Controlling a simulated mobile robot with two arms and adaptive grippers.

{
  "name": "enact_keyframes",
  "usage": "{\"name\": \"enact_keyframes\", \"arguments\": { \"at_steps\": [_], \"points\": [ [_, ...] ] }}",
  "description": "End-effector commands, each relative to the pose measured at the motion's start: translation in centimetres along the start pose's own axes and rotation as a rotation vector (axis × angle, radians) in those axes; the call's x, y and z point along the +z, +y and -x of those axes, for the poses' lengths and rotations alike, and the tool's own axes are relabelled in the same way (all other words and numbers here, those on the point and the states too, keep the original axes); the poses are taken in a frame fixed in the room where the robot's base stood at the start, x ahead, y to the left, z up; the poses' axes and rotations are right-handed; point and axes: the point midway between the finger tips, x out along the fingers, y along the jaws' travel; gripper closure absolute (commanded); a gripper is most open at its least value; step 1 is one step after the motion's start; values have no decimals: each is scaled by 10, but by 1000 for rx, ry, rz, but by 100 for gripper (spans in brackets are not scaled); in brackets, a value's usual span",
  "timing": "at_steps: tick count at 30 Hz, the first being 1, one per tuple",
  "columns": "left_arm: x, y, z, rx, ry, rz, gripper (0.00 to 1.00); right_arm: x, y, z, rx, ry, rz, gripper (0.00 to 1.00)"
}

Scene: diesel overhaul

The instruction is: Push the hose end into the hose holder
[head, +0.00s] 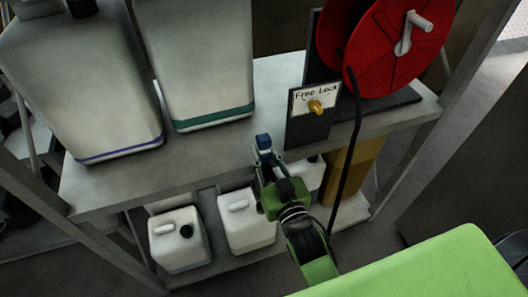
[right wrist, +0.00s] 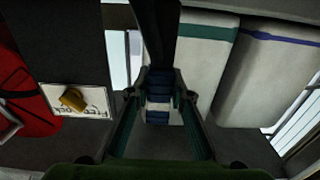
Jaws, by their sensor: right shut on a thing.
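The black hose (head: 349,155) hangs from the red reel (head: 385,50) in front of the shelf edge; its lower run passes out of sight behind my right arm. My right gripper (head: 264,150) is just in front of the shelf edge, with blue fingertips closed. In the right wrist view, a dark, hose-like length (right wrist: 160,30) runs from the closed fingertips (right wrist: 158,90). The fingers are shut on this hose end, mostly hidden between them. I cannot make out the hose holder for certain. My left gripper is not in view.
A panel with a "Free Lock" label and yellow knob (head: 316,106) stands right of my right gripper. Two large white canisters (head: 195,65) stand on the shelf (head: 220,150), with smaller ones (head: 180,240) below. The shelf top before my gripper is clear.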

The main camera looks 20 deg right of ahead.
Motion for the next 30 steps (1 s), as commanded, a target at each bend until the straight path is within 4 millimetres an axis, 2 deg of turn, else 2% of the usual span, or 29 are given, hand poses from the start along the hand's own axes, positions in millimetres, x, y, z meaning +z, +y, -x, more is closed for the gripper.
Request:
{"name": "enact_keyframes", "arguments": {
  "at_steps": [30],
  "points": [
    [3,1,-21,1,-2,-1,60,29,0,-1,0,5,-1,100]
  ]
}}
